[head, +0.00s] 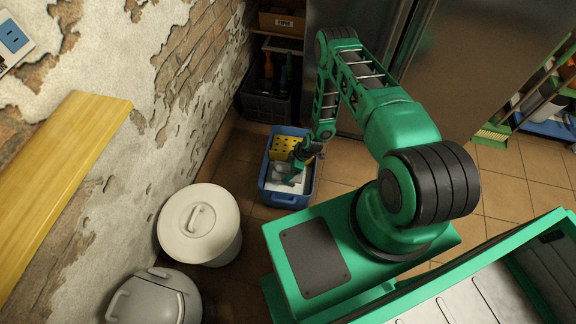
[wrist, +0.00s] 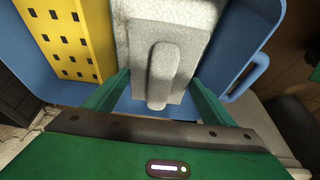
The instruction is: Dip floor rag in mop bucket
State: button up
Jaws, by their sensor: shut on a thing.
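The blue mop bucket (head: 277,198) stands on the tiled floor by the wall. It has a yellow perforated wringer (head: 284,146) at its far end and a pale, whitish surface inside. My gripper (head: 296,168) reaches down into the bucket. In the wrist view my gripper (wrist: 160,82) is shut on the grey floor rag (wrist: 185,50), with a finger on either side of its raised ridge. The yellow wringer (wrist: 67,38) is left of the rag, and the blue bucket wall (wrist: 245,45) is on its right. I cannot tell how deep the rag sits in the pale content.
A white lidded bin (head: 218,242) and a grey lidded bin (head: 150,300) stand along the wall in front of the bucket. A dark crate (head: 266,103) is behind it. Steel cabinets (head: 450,70) close off the back. A yellow shelf (head: 60,170) juts from the left wall.

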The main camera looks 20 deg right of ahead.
notch_tip(320, 180, down, 14)
jog(key=shift+r, duration=0.15)
dwell(0.6)
dwell(1.1)
notch_tip(320, 180, up, 24)
send_over(288, 168)
dwell(1.1)
jog(key=shift+d+r, duration=0.1)
